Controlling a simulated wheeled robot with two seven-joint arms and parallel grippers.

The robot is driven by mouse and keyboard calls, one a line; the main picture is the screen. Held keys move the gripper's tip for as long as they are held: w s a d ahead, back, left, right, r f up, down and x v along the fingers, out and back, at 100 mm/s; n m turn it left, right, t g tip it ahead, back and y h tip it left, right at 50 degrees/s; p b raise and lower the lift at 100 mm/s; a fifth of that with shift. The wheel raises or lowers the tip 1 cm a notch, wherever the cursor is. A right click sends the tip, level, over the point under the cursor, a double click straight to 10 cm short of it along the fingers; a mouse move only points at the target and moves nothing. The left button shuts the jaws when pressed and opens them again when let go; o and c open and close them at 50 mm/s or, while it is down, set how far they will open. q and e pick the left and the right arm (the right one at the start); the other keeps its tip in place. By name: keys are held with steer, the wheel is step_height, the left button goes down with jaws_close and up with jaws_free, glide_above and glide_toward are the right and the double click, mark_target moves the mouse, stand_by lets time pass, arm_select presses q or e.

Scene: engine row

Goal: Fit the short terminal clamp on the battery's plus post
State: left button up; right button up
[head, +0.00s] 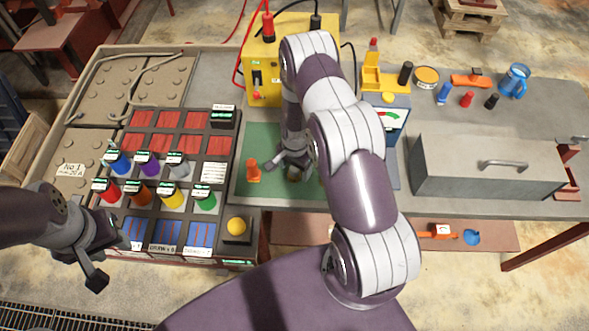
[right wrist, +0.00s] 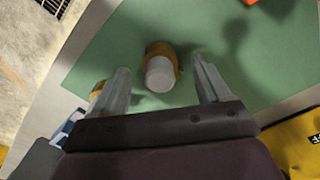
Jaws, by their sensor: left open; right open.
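My right gripper (head: 290,170) points down over the green mat (head: 262,140), open. In the right wrist view its two fingers stand either side of a small brown piece with a whitish round top (right wrist: 160,74), with gaps on both sides. A small orange piece (head: 253,170) stands to the left on the mat. I cannot tell which piece is the short terminal clamp. A yellow box (head: 262,72) with a red post (head: 268,27) and a black post (head: 316,21) stands behind; no plus sign is readable. My left gripper (head: 108,257) is open and empty at the front left.
A panel of coloured knobs (head: 219,174) fills the left. A gauge box (head: 395,115) and a yellow holder (head: 383,80) stand right of my right arm. A grey case (head: 480,168), blue mug (head: 515,80) and small coloured cylinders stand further right. Cables hang beside the yellow box.

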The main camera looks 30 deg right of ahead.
steer(key=shift+a+f, duration=0.1)
steer(key=shift+f, duration=0.8)
steer(key=shift+d, duration=0.2)
steer(key=c, duration=0.5)
steer(key=shift+a, duration=0.1)
steer(key=c, duration=0.8)
steer(key=shift+r, duration=0.1)
